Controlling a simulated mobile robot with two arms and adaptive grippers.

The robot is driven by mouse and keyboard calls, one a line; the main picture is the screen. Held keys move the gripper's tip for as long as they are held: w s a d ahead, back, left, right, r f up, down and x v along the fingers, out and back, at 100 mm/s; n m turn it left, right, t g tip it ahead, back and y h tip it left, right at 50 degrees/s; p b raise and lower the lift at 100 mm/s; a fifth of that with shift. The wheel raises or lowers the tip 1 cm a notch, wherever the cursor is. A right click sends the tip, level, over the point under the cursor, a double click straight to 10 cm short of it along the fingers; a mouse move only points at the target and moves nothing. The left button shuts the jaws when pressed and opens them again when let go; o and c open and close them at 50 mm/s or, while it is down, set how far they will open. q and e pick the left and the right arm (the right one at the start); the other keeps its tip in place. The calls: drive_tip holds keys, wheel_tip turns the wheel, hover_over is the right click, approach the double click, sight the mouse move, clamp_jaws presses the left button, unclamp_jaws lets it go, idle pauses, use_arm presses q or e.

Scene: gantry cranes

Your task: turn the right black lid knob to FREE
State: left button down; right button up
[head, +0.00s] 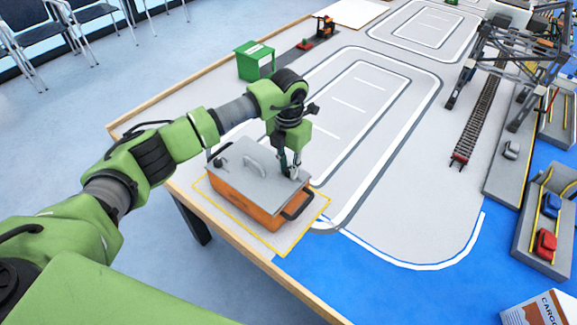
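An orange box (245,203) with a grey lid (238,165) stands near the table's front edge, inside a yellow outline. The lid has a grey handle in its middle, and a small black knob (217,162) shows at its left end. My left gripper (290,170) points down at the lid's right end, with its fingertips at or just above the lid. The right knob cannot be made out; the gripper covers that spot. I cannot tell whether the fingers are closed on it. No label or FREE mark is readable. My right gripper is not in view.
A black side handle (298,204) sticks out at the box's right end. A green bin (255,61) stands behind. A gantry crane (510,55) over rails (480,120) is at the right. The painted road area beside the box is clear.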

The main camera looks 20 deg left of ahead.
use_arm(q)
drive_tip(key=shift+n, duration=0.4)
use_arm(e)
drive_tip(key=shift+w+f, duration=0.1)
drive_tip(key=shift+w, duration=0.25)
use_arm(q)
drive_tip(key=n+b, duration=0.1)
drive_tip(key=n, duration=0.1)
drive_tip(key=shift+n, duration=0.4)
drive_tip(key=n, duration=0.6)
drive_tip(key=shift+d+b, duration=0.15)
drive_tip(key=shift+b, duration=0.25)
drive_tip(key=n, duration=0.4)
drive_tip(key=shift+w+n, duration=0.1)
drive_tip(key=shift+n, duration=2)
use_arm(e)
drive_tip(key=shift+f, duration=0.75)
use_arm(q)
drive_tip(key=c, duration=1.9)
unclamp_jaws()
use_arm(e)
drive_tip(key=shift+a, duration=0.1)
use_arm(q)
drive_tip(key=shift+r, duration=0.15)
